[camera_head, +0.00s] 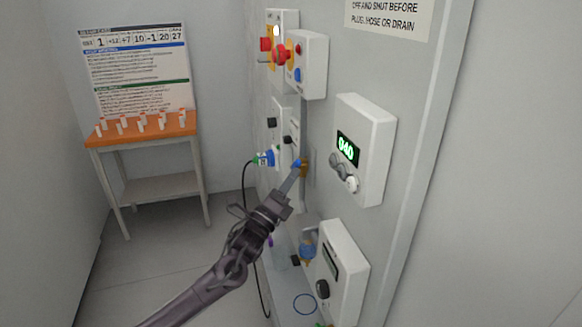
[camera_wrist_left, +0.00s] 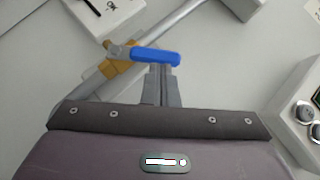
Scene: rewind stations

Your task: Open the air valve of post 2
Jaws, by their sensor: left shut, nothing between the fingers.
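The air valve has a blue lever (camera_wrist_left: 157,55) on a brass body (camera_wrist_left: 118,66), set on a grey pipe (camera_wrist_left: 190,25) in the left wrist view. The lever lies at a slant to the pipe. In the head view the brass body (camera_head: 305,162) shows beside my fingertips. My left gripper (camera_head: 297,170) is shut and empty, its fingers pointing at the valve. In the left wrist view its fingertips (camera_wrist_left: 161,72) are right at the lever's near side, partly overlapped by it; I cannot tell whether they touch. My right gripper is not in view.
A display box reading 040 (camera_head: 365,150) is just right of the valve. Boxes with red buttons (camera_head: 306,65) are above. A lower box with a knob (camera_head: 342,275) and a blue fitting (camera_head: 307,250) are below. An orange-topped table (camera_head: 142,131) stands at the back left.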

